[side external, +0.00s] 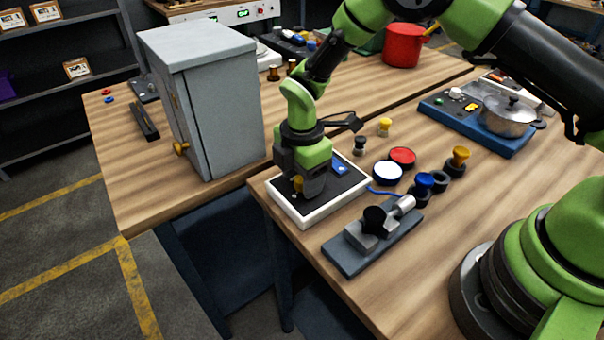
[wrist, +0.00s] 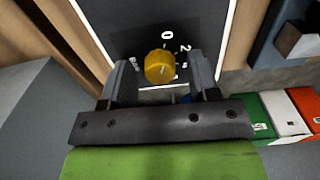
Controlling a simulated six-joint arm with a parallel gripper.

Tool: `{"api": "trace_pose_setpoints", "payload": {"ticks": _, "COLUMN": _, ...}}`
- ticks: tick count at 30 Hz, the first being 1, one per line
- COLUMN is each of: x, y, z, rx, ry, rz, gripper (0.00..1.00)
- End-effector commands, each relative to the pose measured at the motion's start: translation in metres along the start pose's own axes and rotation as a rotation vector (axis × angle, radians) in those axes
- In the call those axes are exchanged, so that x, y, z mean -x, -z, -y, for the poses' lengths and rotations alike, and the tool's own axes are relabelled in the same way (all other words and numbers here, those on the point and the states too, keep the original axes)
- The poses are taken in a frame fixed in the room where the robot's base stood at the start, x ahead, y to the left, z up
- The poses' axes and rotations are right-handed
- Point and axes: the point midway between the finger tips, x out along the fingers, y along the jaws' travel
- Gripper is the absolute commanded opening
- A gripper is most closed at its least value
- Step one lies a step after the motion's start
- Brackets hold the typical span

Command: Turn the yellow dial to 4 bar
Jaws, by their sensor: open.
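The yellow dial (wrist: 160,66) sits on a dark panel with a white border, between the two fingers of my gripper (wrist: 160,82) in the wrist view. White marks stand around it: a 0 above it and a 2 to its upper right; another mark to its left is hard to read. A short pale line shows on the dial's face. The fingers are apart on either side of it. In the side view the dial (side external: 297,184) is partly hidden by my gripper (side external: 305,190), which points down over the white-edged panel (side external: 318,213).
A grey cabinet (side external: 215,110) with a yellow knob stands left of the panel. A grey clamp fixture (side external: 372,237) lies to its front right. Red and white discs (side external: 388,171) and several knobs stand to the right. A pot (side external: 508,117) on a blue base is farther back.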

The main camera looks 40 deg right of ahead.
Motion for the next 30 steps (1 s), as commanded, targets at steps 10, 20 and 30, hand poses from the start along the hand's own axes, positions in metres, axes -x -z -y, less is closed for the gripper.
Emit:
{"api": "trace_pose_setpoints", "payload": {"ticks": 10, "x": 0.0004, "y": 0.0, "z": 0.0, "rx": 0.0, "ry": 0.0, "rz": 0.0, "gripper": 0.06}}
{"api": "trace_pose_setpoints", "payload": {"ticks": 20, "x": 0.0006, "y": 0.0, "z": 0.0, "rx": -0.039, "ry": 0.0, "rz": 0.0, "gripper": 0.06}}
{"api": "trace_pose_setpoints", "payload": {"ticks": 30, "x": 0.0006, "y": -0.0001, "z": 0.0, "rx": -0.263, "ry": 0.001, "rz": -0.001, "gripper": 0.06}}
